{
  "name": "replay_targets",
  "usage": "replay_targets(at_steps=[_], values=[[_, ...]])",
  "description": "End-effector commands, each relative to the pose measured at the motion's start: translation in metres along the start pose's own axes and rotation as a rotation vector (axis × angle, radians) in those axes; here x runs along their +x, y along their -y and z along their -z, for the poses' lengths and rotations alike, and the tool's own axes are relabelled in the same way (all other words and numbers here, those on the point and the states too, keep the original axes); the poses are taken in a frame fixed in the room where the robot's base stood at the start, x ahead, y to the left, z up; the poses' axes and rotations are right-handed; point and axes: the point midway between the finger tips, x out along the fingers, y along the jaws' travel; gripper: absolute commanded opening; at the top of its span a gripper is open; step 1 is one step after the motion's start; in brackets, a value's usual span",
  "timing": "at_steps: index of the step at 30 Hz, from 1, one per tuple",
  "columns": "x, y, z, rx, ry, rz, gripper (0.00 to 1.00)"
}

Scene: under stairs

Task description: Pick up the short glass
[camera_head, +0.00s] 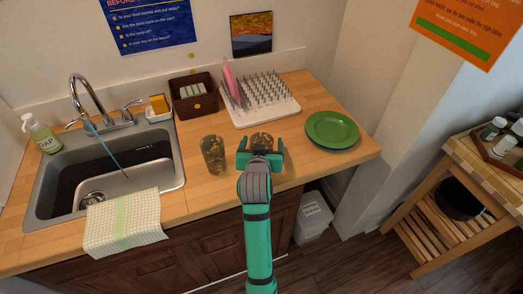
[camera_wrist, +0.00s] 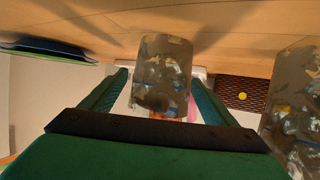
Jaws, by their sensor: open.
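The short glass (camera_head: 262,138), patterned and see-through, stands upright on the wooden counter, partly hidden behind my gripper (camera_head: 261,146). In the wrist view the short glass (camera_wrist: 163,70) is between the two green fingers of my gripper (camera_wrist: 160,85). The fingers are spread on either side of it. I cannot tell whether either finger touches it. A taller glass (camera_head: 213,155) with a similar pattern stands just left of my gripper; it also shows at the right edge of the wrist view (camera_wrist: 294,105).
A white drying rack (camera_head: 270,112) with a pink item is behind the short glass. Green plates (camera_head: 332,129) are stacked to the right. A brown basket (camera_head: 195,97) stands behind the tall glass. The sink (camera_head: 160,175) and a towel (camera_head: 124,219) are left. Bare counter lies between glass and plates.

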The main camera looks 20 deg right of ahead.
Motion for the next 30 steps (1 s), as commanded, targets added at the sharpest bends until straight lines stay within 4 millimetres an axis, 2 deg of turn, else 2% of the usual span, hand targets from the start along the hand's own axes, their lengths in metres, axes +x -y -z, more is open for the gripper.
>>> replay_targets(at_steps=[5,13,14,19,20,30], values=[[0.019,0.0,0.0,0.0,0.0,0.0,0.81],[0.021,0.0,0.0,0.0,-0.001,0.0,0.81],[0.021,0.0,0.0,0.0,-0.001,0.0,0.76],[0.021,0.0,0.0,0.0,0.0,0.0,0.36],[0.021,0.0,0.0,0.0,0.0,0.0,0.31],[0.02,0.0,0.003,0.0,-0.002,0.0,0.31]])
